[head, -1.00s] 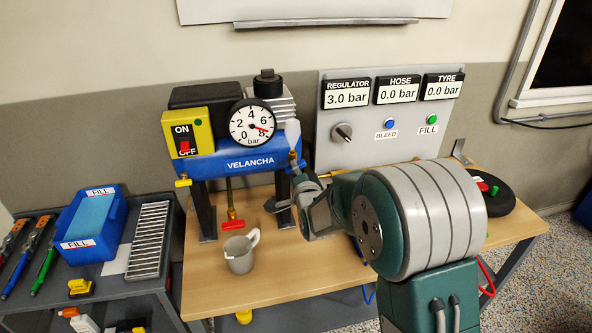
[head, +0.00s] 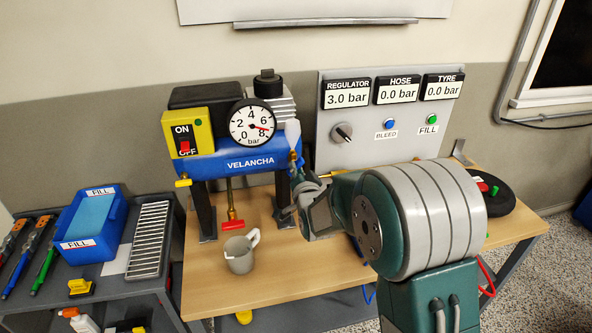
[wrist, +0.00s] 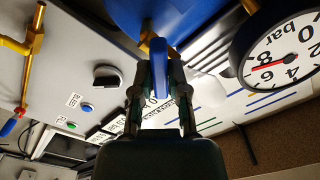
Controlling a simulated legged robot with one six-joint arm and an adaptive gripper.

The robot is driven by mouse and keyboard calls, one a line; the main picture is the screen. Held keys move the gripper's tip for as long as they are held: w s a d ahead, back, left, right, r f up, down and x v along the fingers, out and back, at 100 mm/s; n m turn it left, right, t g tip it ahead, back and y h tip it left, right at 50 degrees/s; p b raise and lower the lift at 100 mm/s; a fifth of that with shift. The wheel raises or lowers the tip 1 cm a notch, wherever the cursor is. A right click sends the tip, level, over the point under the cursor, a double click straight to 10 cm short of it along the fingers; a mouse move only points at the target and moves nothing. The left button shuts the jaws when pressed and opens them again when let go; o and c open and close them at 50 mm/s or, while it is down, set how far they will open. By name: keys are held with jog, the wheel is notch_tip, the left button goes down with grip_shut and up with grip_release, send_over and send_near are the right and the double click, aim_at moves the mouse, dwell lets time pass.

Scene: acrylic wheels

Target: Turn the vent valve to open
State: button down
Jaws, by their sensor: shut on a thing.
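A blue lever (wrist: 159,72) on a brass valve (wrist: 150,40) sits at the blue compressor tank (head: 235,160). In the wrist view the lever stands between the two fingers of my gripper (wrist: 160,88), which is shut on it. In the head view the brass fitting (head: 293,158) shows at the tank's right end, with my gripper (head: 290,200) just below it; my wrist hides much of the grip. A pale plume (head: 292,134) rises above the fitting. The tank's dial (head: 251,123) has its red needle between 6 and 8. No label on the lever is readable.
A red-handled valve (head: 232,225) hangs under the tank, above a grey mug (head: 239,254). The panel (head: 360,150) behind reads regulator 3.0, hose 0.0, tyre 0.0 bar. A black wheel (head: 490,196) lies at right. The wooden bench (head: 290,285) is clear in front.

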jog(key=n, duration=0.4)
jog(key=shift+f+n, duration=0.3)
jog(key=shift+f, duration=0.1)
jog(key=n, duration=0.4)
jog(key=c, duration=0.5)
grip_release()
jog(key=shift+r, duration=0.15)
jog(key=shift+r, duration=0.1)
